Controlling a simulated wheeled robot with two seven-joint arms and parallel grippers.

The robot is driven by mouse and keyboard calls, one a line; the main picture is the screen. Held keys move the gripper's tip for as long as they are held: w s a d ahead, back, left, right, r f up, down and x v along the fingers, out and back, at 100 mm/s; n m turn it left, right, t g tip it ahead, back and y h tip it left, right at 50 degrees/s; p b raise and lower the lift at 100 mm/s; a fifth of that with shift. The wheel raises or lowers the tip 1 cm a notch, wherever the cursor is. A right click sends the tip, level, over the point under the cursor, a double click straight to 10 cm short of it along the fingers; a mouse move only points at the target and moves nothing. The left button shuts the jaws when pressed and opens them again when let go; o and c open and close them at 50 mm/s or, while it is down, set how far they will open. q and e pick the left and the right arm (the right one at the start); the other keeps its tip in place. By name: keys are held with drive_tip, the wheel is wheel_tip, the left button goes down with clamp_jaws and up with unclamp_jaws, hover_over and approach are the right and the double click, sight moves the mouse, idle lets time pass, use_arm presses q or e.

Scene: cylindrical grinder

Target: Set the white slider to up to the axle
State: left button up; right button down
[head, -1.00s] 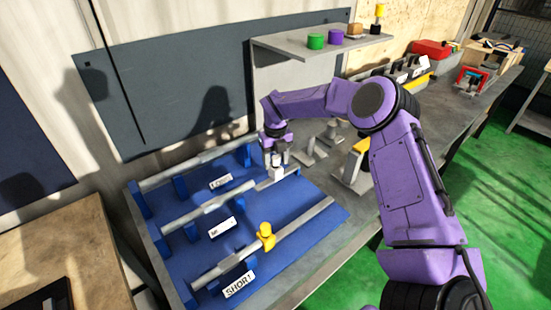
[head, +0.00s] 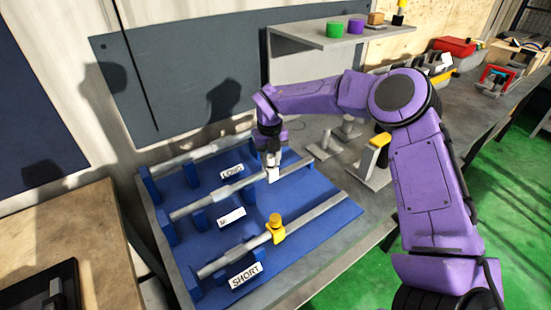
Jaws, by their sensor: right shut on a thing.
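The white slider (head: 273,175) sits on the middle rail (head: 295,167) of the blue fixture. My right gripper (head: 272,162) reaches down from above and is shut on the white slider. The silver middle axle (head: 205,201) lies in blue supports to the left of the slider, in line with the rail. A short length of rail seems to show between slider and axle, but the exact gap is too small to tell. My left gripper is not in view.
A yellow slider (head: 277,232) sits on the front rail, near the axle beside the SHORT label (head: 245,275). The back row has a LONG label (head: 232,171). Metal stands (head: 322,147) are right of the fixture. A shelf (head: 310,38) hangs above, holding green and purple cylinders.

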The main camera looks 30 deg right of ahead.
drive_tip(key=shift+a, duration=0.15)
drive_tip(key=c, duration=0.9)
unclamp_jaws()
drive_tip(key=shift+o, duration=0.4)
drive_tip(key=shift+a+r, duration=0.1)
drive_tip(key=shift+a, duration=0.1)
drive_tip(key=shift+d+r, duration=0.1)
drive_tip(key=shift+d, duration=0.05)
drive_tip(key=r+b, duration=0.1)
drive_tip(key=r, duration=0.4)
drive_tip(key=r+b, duration=0.1)
drive_tip(key=r, duration=0.3)
drive_tip(key=shift+a+r, duration=0.2)
drive_tip(key=shift+r, duration=0.45)
